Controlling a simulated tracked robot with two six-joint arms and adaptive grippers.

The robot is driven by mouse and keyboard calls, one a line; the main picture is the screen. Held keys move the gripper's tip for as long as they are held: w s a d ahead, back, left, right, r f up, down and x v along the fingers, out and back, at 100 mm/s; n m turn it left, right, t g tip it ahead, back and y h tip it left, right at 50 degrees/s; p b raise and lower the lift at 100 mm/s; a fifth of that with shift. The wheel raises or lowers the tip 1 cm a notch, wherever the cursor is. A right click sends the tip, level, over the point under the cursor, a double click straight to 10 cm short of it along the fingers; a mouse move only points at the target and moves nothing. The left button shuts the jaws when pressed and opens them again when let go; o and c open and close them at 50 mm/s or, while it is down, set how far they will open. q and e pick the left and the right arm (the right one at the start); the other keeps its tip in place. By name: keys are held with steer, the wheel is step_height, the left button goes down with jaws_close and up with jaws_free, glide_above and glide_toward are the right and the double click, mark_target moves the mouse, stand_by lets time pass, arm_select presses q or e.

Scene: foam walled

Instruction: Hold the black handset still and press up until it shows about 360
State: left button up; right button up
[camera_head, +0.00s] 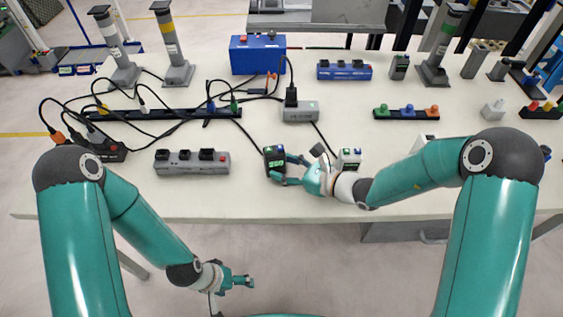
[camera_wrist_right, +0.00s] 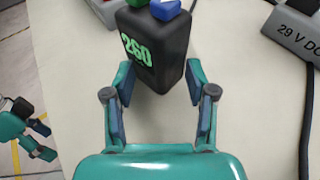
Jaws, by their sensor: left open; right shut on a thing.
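The black handset (camera_head: 273,155) stands on the table near its front edge, in the middle of the head view. In the right wrist view the handset (camera_wrist_right: 157,48) shows 260 in green digits on its face. A green button (camera_wrist_right: 137,3) and a blue button (camera_wrist_right: 166,9) sit on its top, cut off by the picture's upper edge. My right gripper (camera_wrist_right: 159,90) is shut on the handset, one finger on each side. It reaches the handset from the right in the head view (camera_head: 286,170). My left gripper (camera_head: 246,282) is open and empty, in front of the table edge and apart from the handset.
A grey socket strip (camera_head: 190,166) lies left of the handset. A grey adapter (camera_head: 300,111) with a black plug and cable is behind it. Cables tangle at the back left. Table in front of the handset is bare.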

jaws_close()
steer(key=c, duration=0.8)
jaws_free()
steer(key=o, duration=1.6)
arm_select(q)
steer(key=shift+c, duration=0.4)
